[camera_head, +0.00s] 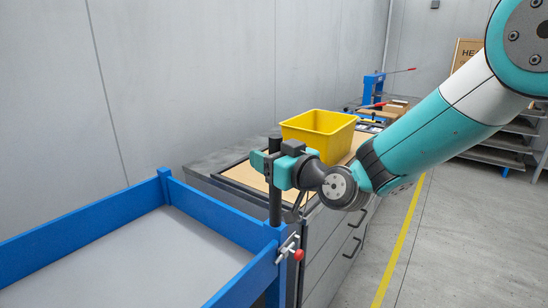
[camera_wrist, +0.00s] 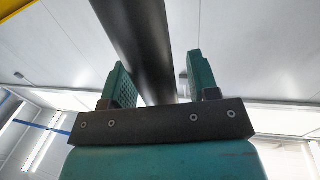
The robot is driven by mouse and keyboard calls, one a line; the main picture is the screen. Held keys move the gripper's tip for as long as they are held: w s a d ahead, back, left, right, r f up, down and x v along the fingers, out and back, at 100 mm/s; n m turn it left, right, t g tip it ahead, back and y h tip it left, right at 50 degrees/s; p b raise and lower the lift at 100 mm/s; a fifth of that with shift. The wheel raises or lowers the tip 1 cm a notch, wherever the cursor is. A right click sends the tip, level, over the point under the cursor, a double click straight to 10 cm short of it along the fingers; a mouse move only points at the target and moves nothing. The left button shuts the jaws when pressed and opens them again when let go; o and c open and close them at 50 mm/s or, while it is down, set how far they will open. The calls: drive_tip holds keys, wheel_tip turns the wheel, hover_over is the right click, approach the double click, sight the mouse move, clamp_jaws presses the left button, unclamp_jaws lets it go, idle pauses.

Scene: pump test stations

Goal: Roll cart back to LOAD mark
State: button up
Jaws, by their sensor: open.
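The blue cart (camera_head: 215,201) with a grey bed fills the lower left of the head view. A dark upright post (camera_head: 275,200) rises at its near right corner, with a red-knobbed latch (camera_head: 297,254) below. My gripper (camera_head: 270,162) is at the upper part of this post, its jaws open. In the wrist view the dark post (camera_wrist: 135,35) runs between the two teal fingers, with a gap visible beside the right finger. Whether the left finger touches the post I cannot tell. I see no LOAD mark.
A grey drawer bench (camera_head: 335,255) stands just behind the cart, with a yellow bin (camera_head: 318,135) on top. A blue lever press (camera_head: 374,86) stands farther back. A yellow line (camera_head: 400,250) runs along the open floor at right, with shelves (camera_head: 500,145) beyond.

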drive_tip(key=b+v, duration=0.8)
drive_tip(key=v, duration=0.9)
drive_tip(key=shift+d, duration=0.2)
drive_tip(key=shift+s+r, duration=0.1)
drive_tip(key=shift+r, duration=0.05)
drive_tip(key=s+a+n+g+h+p, duration=0.1)
drive_tip(key=s+a+g+h+p, duration=0.1)
drive_tip(key=s+g+p, duration=0.7)
drive_tip(key=s+d+m+g+h+p, duration=0.2)
drive_tip(key=s+d+m+g+h, duration=0.1)
drive_tip(key=s+d+h, duration=0.3)
drive_tip(key=s+d, duration=0.2)
drive_tip(key=s, duration=0.2)
drive_tip(key=shift+r+g+h, duration=0.3)
drive_tip(key=shift+g, duration=0.1)
drive_tip(key=shift+c, duration=0.5)
